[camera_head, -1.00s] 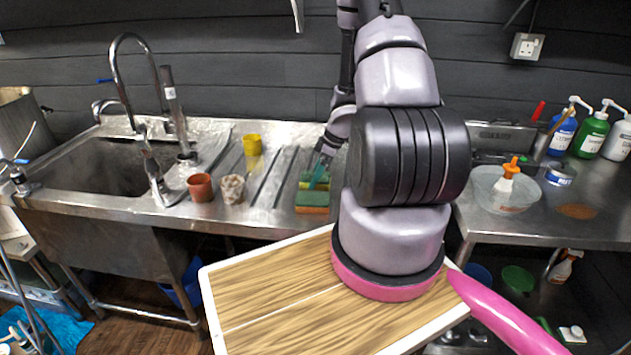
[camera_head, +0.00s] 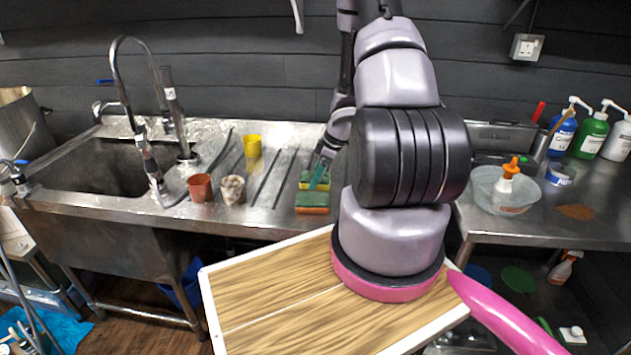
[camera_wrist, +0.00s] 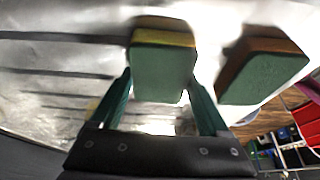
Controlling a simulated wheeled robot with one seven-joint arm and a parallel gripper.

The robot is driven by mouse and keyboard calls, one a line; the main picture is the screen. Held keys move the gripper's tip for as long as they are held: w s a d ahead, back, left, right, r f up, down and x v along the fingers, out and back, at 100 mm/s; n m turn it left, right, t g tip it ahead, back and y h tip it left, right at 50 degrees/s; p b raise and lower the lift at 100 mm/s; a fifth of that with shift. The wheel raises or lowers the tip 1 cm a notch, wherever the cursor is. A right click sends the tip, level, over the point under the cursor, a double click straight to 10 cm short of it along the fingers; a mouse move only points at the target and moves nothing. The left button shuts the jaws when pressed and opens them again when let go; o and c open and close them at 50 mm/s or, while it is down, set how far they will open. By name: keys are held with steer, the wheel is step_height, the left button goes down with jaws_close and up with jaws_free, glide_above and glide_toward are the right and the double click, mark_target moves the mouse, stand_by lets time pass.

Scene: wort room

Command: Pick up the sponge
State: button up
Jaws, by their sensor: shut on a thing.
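A green sponge with a yellow layer (camera_head: 306,186) is at the draining board, behind a second sponge. My gripper (camera_head: 320,172) reaches down onto it from above. In the wrist view the green and yellow sponge (camera_wrist: 164,70) is between the two green fingers of my gripper (camera_wrist: 161,84), which is shut on it. I cannot tell whether it is clear of the steel surface. The second sponge, green with an orange layer (camera_head: 312,201), lies on the board's front edge; it also shows at the right in the wrist view (camera_wrist: 262,75), apart from my fingers.
A terracotta pot (camera_head: 200,188), a pale pot (camera_head: 232,190) and a yellow cup (camera_head: 252,145) stand left of the sponges. The sink (camera_head: 95,165) with its taps is further left. A clear bowl (camera_head: 503,190) with an orange-topped bottle stands on the right counter.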

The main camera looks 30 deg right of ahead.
steer(key=shift+r, duration=0.1)
step_height(320, 180, up, 10)
steer(key=shift+r, duration=0.15)
stand_by(0.4)
